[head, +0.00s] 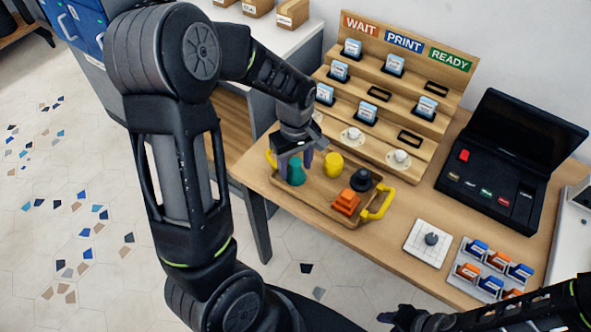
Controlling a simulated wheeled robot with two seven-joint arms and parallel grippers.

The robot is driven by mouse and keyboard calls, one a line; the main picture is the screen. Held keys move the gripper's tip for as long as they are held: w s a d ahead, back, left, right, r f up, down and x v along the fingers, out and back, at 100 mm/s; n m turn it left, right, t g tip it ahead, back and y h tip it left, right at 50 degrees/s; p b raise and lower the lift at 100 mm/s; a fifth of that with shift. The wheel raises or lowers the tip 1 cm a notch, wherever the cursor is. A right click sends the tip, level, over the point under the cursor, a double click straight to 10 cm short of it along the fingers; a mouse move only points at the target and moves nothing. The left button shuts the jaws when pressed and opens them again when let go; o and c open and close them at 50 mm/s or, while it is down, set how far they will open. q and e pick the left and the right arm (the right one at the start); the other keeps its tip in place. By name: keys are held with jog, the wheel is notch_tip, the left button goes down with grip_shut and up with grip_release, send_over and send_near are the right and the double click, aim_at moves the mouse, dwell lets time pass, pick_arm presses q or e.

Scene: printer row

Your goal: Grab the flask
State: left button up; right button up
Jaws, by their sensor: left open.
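A wooden tray (316,205) with yellow handles stands on the wooden table. In it are a teal rounded piece (295,174), a yellow cylinder-like piece (333,165), an orange stepped piece (345,203) and a dark grey piece with a narrow top (361,181). At this size I cannot tell for certain which one is the flask. My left gripper (295,161) is open, pointing down at the teal piece, its fingers close around or just above it; contact is unclear. My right gripper (398,316) is low at the bottom edge, its jaws too unclear to read.
A stepped wooden rack (388,100) with WAIT, PRINT and READY signs stands behind the tray, with cups on its lowest step. A black open case (500,175) is at right. A white gridded plate (427,243) and a tray of small coloured blocks (490,270) lie nearer.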

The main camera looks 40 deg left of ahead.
aim_at(295, 161)
pick_arm(q)
jog(key=shift+f, duration=0.45)
jog(key=c, duration=1.1)
notch_tip(295, 161, up, 10)
jog(key=shift+r, duration=0.1)
dwell(0.3)
dwell(0.5)
